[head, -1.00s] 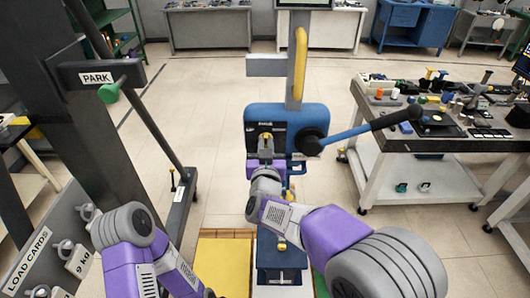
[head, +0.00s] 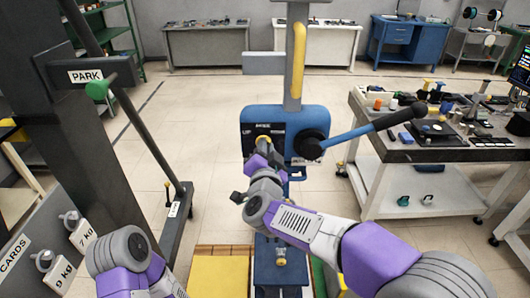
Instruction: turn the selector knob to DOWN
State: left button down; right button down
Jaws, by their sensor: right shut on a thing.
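A blue panel box (head: 318,113) stands on a grey post ahead of me.
A long lever (head: 370,128) with a black hub sticks out right of the box. A yellow handle (head: 299,60) is on the post above. A workbench (head: 425,150) with small parts stands right. A dark frame with a PARK sign (head: 86,76) stands left.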

dwell(0.5)
jog(key=c, duration=1.1)
grip_release()
jog(key=shift+c, duration=0.2)
jog(key=shift+s, duration=0.1)
jog(key=s, duration=0.7)
jog(key=shift+s, duration=0.2)
